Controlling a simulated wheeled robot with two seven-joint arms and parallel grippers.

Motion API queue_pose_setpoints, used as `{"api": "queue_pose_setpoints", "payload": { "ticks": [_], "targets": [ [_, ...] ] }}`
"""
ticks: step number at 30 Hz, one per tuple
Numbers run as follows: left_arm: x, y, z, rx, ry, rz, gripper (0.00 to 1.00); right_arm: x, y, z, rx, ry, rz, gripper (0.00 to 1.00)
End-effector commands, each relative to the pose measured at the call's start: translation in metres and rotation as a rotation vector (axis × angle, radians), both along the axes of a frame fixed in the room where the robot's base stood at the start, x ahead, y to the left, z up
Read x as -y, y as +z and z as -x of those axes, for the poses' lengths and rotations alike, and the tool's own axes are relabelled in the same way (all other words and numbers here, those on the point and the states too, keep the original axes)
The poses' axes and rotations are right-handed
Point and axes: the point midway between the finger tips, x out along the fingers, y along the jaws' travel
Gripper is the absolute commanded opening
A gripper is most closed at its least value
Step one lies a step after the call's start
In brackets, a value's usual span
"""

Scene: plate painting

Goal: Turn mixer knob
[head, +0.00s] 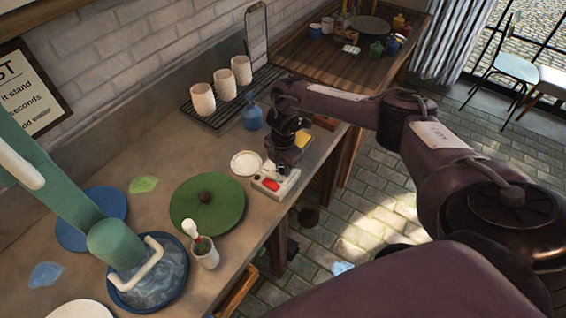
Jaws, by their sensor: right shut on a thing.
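A green mixer (115,243) stands at the left, its whisk arm over a blue bowl (150,285) of bluish-grey mix. A small pale control box (262,190) with a red switch (271,184) sits near the counter's front edge. My right gripper (281,168) points down onto the back of this box and is shut on the mixer knob there. The knob itself is mostly hidden by the gripper. My left gripper is not in view.
A green round board (208,220) and a small white dish (246,163) lie beside the box. A cup with a brush (205,254) stands by the bowl. A blue bottle (252,117) and a rack with three cups (203,100) are behind my right gripper.

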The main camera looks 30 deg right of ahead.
Motion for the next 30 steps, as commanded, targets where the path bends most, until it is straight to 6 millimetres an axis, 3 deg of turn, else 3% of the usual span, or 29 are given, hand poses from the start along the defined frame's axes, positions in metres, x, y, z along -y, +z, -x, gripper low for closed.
{"api": "queue_pose_setpoints", "payload": {
  "ticks": [18, 19, 23, 30],
  "targets": [
    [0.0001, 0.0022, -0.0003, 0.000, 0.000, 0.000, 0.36, 0.0010, 0.0022, -0.0024, 0.006, -0.041, 0.001, 0.03],
    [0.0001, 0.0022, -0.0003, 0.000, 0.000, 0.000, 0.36, 0.0010, 0.0022, -0.0024, 0.006, -0.041, 0.001, 0.30],
    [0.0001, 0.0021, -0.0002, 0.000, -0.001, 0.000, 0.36, 0.0007, 0.0016, -0.0017, 0.004, -0.040, 0.000, 0.47],
    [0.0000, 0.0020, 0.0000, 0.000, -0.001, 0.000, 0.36, 0.0004, 0.0008, -0.0009, 0.002, -0.039, 0.001, 0.48]
  ]
}}
